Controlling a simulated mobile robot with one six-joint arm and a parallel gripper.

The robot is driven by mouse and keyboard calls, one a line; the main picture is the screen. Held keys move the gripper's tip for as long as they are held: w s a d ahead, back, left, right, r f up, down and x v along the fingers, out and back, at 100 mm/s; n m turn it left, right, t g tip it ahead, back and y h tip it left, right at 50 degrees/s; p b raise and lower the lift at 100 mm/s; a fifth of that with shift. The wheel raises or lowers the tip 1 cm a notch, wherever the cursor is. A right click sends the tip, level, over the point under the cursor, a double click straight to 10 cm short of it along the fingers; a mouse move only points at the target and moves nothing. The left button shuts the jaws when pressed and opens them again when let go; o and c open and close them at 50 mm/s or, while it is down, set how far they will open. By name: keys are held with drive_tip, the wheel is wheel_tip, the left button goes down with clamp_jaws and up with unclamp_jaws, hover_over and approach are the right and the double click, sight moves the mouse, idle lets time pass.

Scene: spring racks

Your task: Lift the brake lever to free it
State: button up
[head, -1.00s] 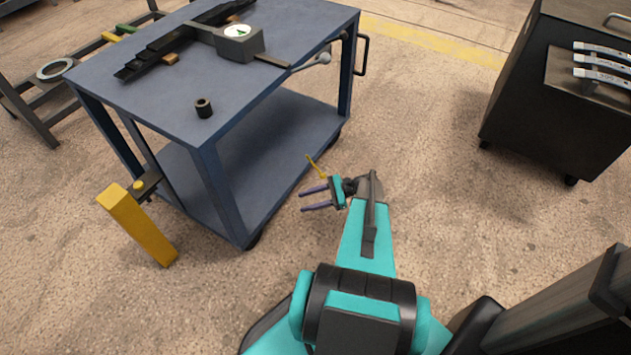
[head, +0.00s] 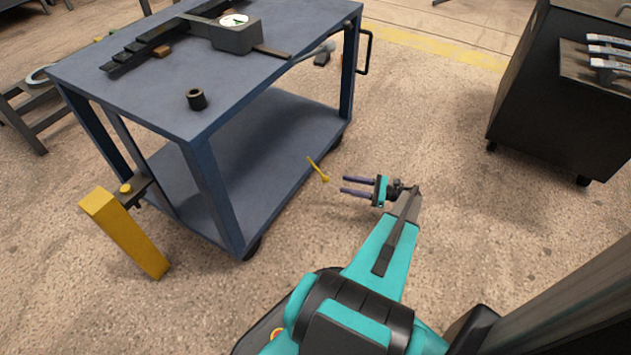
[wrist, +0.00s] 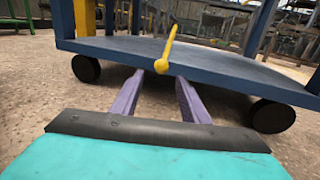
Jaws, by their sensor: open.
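The brake lever (head: 317,169) is a thin yellow rod with a round knob at its lower end, sticking out at the edge of the blue cart's lower shelf (head: 270,150). In the wrist view the lever (wrist: 168,44) slants down toward the camera, its knob just above and between the fingertips. My gripper (head: 342,185) is open and empty, its two purple fingers pointing at the cart, a little right of and below the knob in the head view. The fingers (wrist: 163,80) show apart in the wrist view. No contact with the lever is visible.
The cart's top (head: 160,100) carries a dark fixture with a dial (head: 236,36) and a black ring (head: 196,99). A yellow post (head: 125,235) stands at its left. A black cabinet (head: 550,120) stands at right. The floor between cart and cabinet is clear.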

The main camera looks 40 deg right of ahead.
sight(324, 180)
drive_tip(key=shift+b+x, duration=2.2)
drive_tip(key=shift+x, duration=4.5)
drive_tip(key=shift+c, duration=0.3)
